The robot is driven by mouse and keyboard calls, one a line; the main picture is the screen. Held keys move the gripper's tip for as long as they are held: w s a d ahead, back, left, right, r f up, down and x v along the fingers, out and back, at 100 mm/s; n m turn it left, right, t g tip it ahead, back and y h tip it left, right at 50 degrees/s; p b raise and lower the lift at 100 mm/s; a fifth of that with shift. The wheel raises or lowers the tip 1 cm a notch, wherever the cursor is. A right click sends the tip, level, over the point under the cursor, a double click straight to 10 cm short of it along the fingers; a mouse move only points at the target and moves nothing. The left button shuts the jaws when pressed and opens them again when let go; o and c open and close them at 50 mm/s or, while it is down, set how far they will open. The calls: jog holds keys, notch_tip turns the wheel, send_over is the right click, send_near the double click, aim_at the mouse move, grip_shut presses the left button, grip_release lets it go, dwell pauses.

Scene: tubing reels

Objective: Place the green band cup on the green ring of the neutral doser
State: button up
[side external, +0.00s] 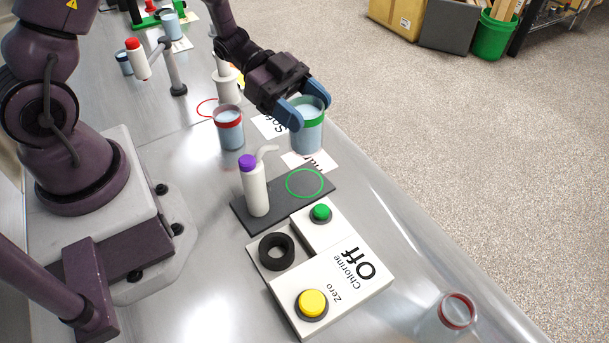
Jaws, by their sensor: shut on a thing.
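The green band cup (309,138) is clear with bluish contents and a green band near its rim. My gripper (306,103), with blue fingers, is shut on the cup's upper part and holds it roughly upright. The green ring (304,183) lies empty on a dark base plate (284,204), just below the cup in the picture. A white doser bottle (256,190) with a purple cap and a bent spout stands on that plate, left of the ring. The cup hides part of a white label card (322,160), so its word is not fully readable.
A red band cup (229,128) stands left of my gripper, near a red ring (207,107). A white meter box (345,285) reading "Chlorine Off" sits in front of the plate. Another clear cup (457,312) stands near the bottom right, by the table edge.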

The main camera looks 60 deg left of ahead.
aim_at(304, 150)
notch_tip(304, 150, down, 10)
jog(key=shift+r, duration=0.15)
dwell(0.3)
jog(key=o, duration=1)
jog(key=shift+c, duration=0.2)
jog(key=shift+v, duration=2)
